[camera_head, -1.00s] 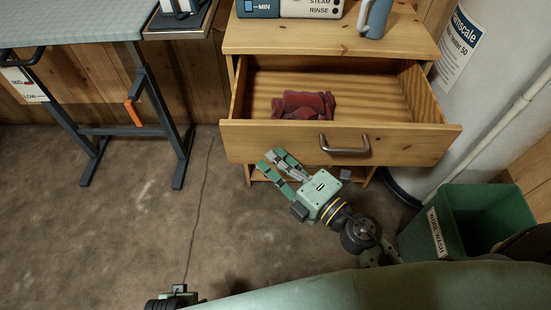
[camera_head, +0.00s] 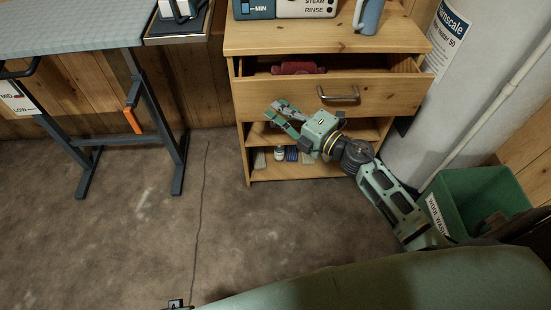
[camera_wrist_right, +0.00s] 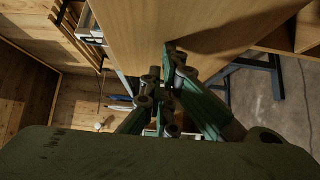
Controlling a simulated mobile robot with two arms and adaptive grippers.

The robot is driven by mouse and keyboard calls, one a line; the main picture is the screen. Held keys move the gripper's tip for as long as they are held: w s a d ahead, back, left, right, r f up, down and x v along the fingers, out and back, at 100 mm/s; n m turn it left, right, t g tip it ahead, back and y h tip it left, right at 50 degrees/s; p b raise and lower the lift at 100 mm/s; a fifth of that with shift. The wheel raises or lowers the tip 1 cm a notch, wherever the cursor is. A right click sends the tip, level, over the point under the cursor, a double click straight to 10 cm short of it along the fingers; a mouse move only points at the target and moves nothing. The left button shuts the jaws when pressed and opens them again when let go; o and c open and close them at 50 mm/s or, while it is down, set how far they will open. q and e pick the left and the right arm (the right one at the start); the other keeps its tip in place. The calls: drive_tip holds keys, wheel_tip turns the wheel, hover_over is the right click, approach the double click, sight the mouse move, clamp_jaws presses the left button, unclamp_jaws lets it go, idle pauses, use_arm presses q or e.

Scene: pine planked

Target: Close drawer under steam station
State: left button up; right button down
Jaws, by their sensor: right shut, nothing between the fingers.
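The wooden drawer (camera_head: 290,97) under the steam station (camera_head: 290,8) is partly open, with a narrow gap showing above its front. A red cloth (camera_head: 298,68) lies inside. The metal bar handle (camera_head: 339,98) is on the drawer front. My right gripper (camera_head: 280,117) is shut and empty, at the lower part of the drawer front, left of the handle. In the right wrist view its fingers (camera_wrist_right: 170,75) are against or very close to the wooden front (camera_wrist_right: 190,30); contact is hard to tell. My left gripper (camera_head: 176,303) barely shows at the bottom edge, its fingers unclear.
Shelves below the drawer hold several small items (camera_head: 285,154). A green bin (camera_head: 480,200) and a white tank (camera_head: 450,90) stand right. An ironing table (camera_head: 70,35) with dark legs stands left. The floor between is clear.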

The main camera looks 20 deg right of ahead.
drive_tip(key=w+d, duration=0.1)
drive_tip(key=w, duration=0.2)
drive_tip(key=w+d+b, duration=0.1)
drive_tip(key=w, duration=0.2)
drive_tip(key=w+d+b, duration=0.1)
drive_tip(key=w, duration=0.1)
drive_tip(key=shift+w+f, duration=0.15)
drive_tip(key=shift+w, duration=0.25)
drive_tip(key=shift+w+d, duration=0.15)
drive_tip(key=shift+w, duration=0.2)
use_arm(q)
drive_tip(key=w+r, duration=0.3)
drive_tip(key=r, duration=0.4)
drive_tip(key=shift+d+r+t, duration=0.2)
drive_tip(key=shift+d+t, duration=0.1)
drive_tip(key=shift+d, duration=0.1)
use_arm(e)
drive_tip(key=shift+r, duration=0.2)
drive_tip(key=shift+d+r, duration=0.1)
